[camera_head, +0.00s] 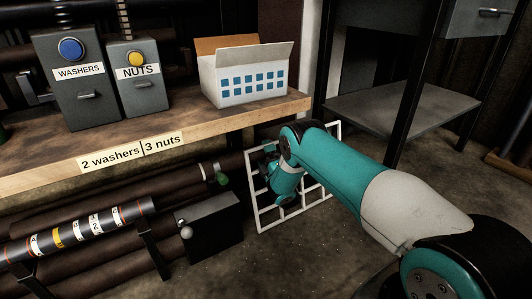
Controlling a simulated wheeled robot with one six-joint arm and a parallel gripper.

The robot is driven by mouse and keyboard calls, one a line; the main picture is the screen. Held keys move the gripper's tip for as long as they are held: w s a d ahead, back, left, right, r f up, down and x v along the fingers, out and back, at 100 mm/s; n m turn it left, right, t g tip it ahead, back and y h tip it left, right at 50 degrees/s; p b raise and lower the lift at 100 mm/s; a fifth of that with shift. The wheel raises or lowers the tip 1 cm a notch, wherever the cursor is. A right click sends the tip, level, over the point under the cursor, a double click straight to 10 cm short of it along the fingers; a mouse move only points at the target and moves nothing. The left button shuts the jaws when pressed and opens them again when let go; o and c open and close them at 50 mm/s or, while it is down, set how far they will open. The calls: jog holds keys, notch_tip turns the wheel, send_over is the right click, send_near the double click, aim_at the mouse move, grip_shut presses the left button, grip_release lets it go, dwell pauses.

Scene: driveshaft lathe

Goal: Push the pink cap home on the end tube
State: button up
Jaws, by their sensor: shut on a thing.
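No pink cap shows in the head view. My arm's teal wrist (287,180) hangs in front of a white wire frame, right of the bench's lower shelf space. My gripper's fingers cannot be made out, and whatever is at them is hidden. A dark shaft (75,230) with several labelled bands lies in stands at the lower left. A short grey tube (209,170) with a green end piece (222,179) shows under the bench, left of my wrist. I cannot tell which tube is the end tube.
The wooden bench (200,121) holds a WASHERS box (76,98), a NUTS box (139,93) and an open white carton (247,88). A dark block (213,233) stands below. The white wire frame (252,196) is close behind my wrist. A metal-shelved stand (388,107) is at the right.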

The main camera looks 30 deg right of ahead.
jog(key=shift+a, duration=0.35)
dwell(0.4)
jog(key=o, duration=0.8)
jog(key=shift+c, duration=0.2)
jog(key=p+v, duration=1.5)
jog(key=v, duration=0.2)
jog(key=shift+s, duration=0.2)
jog(key=shift+f, duration=0.1)
